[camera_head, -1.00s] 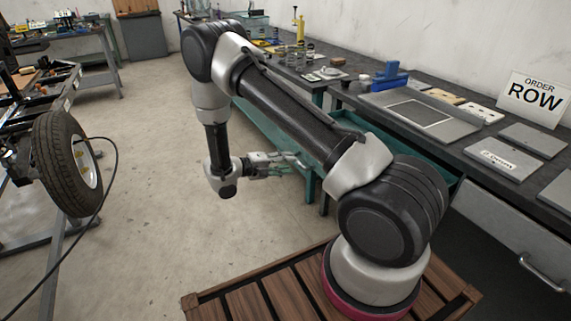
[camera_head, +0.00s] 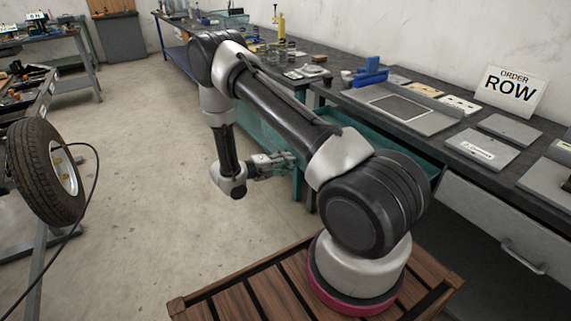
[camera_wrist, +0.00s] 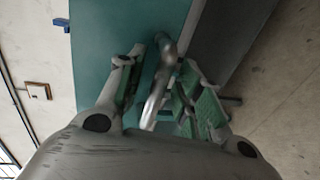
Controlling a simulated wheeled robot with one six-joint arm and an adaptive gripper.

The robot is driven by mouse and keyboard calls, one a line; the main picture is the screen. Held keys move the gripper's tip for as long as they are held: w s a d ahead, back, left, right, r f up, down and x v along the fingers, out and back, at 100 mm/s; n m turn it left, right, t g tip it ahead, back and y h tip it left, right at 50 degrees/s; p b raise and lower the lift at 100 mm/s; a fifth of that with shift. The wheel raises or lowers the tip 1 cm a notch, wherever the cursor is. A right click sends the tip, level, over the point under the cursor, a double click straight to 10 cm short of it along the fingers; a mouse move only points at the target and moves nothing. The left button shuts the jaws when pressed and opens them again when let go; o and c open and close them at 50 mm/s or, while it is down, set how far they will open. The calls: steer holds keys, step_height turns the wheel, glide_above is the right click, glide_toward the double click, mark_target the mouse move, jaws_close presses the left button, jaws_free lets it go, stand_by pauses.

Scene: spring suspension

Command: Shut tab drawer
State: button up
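A teal drawer (camera_head: 262,134) sits under the dark workbench, and its tray (camera_head: 413,163) appears pulled out past the bench edge. My arm hides much of it. In the wrist view its flat teal front (camera_wrist: 100,47) fills the upper left and middle. A silver bar handle (camera_wrist: 157,88) stands out from that front. My gripper (camera_head: 287,162) is at the drawer's front side. In the wrist view my gripper (camera_wrist: 163,85) has its green-padded fingers apart, one on each side of the handle. I cannot tell whether either finger touches it.
The workbench (camera_head: 330,95) holds grey plates, a blue block (camera_head: 370,73) and an "ORDER ROW" sign (camera_head: 511,90). A grey drawer with a handle (camera_head: 525,257) is at right. A tyre (camera_head: 45,171) on a stand is at left. The floor between is clear.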

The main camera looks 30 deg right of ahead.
jaws_close()
steer(key=shift+d, duration=0.15)
steer(key=r+x, duration=0.2)
steer(key=x, duration=0.7)
steer(key=r+x, duration=0.2)
steer(key=x, duration=0.8)
steer(key=d+r+x, duration=0.1)
steer(key=r+x, duration=0.1)
steer(key=x, duration=0.7)
steer(key=shift+s+d, duration=0.1)
steer(key=shift+d, duration=0.25)
steer(key=shift+o, duration=0.3)
jaws_free()
steer(key=shift+d+f, duration=0.1)
steer(key=shift+d, duration=0.05)
steer(key=v, duration=1.2)
